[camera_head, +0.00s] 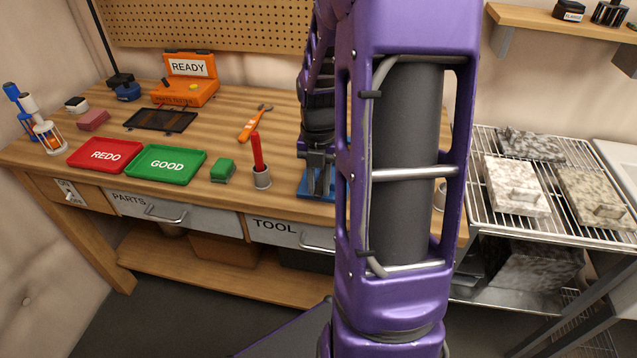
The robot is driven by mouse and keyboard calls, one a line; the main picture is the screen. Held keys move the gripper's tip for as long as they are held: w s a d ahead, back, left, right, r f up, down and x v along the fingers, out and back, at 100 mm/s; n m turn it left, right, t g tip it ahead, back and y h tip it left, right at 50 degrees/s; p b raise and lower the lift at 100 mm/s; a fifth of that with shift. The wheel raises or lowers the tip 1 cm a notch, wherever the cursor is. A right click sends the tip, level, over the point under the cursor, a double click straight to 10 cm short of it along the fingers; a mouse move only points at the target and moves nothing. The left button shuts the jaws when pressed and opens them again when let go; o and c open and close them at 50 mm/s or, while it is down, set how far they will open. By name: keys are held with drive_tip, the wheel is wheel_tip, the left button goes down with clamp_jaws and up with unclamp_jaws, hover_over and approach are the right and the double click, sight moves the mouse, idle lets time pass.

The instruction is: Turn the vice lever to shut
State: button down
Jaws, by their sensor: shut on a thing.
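The blue vice (308,187) stands near the front edge of the wooden bench, just left of my large purple arm link. Its right part is hidden behind that link. My gripper (317,160) points down at the vice. It is dark and small in this view, and it is shut on what appears to be the vice lever. The lever itself cannot be made out, so its angle cannot be told.
A red-handled tool in a metal cup (261,176) and a green block (222,170) stand left of the vice. An orange hammer (250,128) lies behind. Green GOOD (166,178) and red REDO (79,168) trays lie left. A wire rack (482,150) stands right.

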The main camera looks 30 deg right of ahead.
sight(320, 191)
drive_tip(key=shift+s+d, duration=0.1)
drive_tip(key=shift+d, duration=0.05)
drive_tip(key=c, duration=0.7)
unclamp_jaws()
drive_tip(key=shift+r, duration=0.1)
wheel_tip(320, 191, up, 17)
drive_tip(key=shift+r, duration=0.15)
